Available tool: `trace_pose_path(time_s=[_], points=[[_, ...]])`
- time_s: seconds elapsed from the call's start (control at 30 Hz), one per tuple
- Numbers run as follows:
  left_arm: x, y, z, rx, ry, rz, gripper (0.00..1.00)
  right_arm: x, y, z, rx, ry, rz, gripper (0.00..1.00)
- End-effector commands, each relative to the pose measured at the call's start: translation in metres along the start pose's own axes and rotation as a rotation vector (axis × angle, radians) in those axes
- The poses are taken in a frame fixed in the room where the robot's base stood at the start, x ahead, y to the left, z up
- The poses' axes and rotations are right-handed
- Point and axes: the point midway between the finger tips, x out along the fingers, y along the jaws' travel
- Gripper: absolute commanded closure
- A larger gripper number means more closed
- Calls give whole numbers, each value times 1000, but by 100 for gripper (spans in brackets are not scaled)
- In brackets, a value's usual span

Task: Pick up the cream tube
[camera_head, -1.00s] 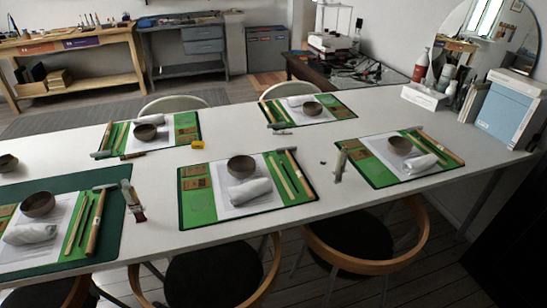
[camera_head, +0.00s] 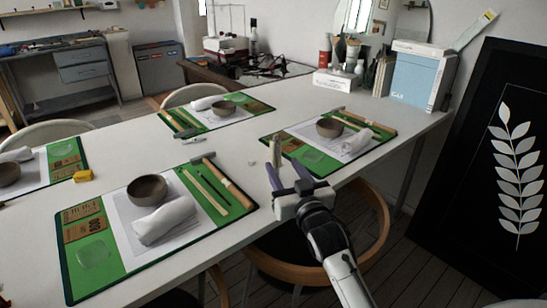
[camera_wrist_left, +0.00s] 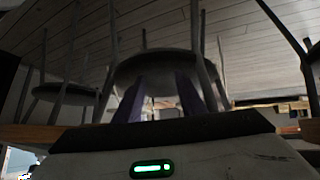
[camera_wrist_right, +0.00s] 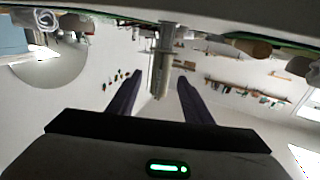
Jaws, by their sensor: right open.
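The cream tube (camera_head: 278,150) stands upright on the white table beside the left edge of the far-right green mat. My right gripper (camera_head: 286,171) is open just on the near side of the tube, at the table's front edge, its fingers pointing toward it. In the right wrist view the tube (camera_wrist_right: 163,68) shows in the gap between the two open fingers (camera_wrist_right: 157,88), with nothing gripped. My left gripper is out of the head view; in the left wrist view its two fingers (camera_wrist_left: 158,100) are apart and empty.
Mats with bowls, rolled cloths and tools lie around the tube; the nearest has a hammer (camera_head: 225,182) along its right side. A wooden-backed chair (camera_head: 372,225) stands under the front edge. A small pale piece (camera_head: 251,163) lies left of the tube. Table around it is mostly clear.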

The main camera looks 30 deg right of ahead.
Motion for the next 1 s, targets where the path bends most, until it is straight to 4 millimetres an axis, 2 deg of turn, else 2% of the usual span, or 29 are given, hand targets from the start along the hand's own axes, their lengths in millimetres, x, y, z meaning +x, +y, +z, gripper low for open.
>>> trace_pose_path(time_s=[0.23,0.5,0.8,1.0], points=[[2,-1,2,1,3,0,63,22,-1,-2,0,1,-1,55],[6,-2,2,2,9,0,63,59,-4,-4,-1,0,-1,55],[6,-3,0,3,12,0,63,63,-4,-3,-1,-2,-1,55],[5,-3,0,3,12,-1,63,63,-4,-3,-1,-2,-1,88]])
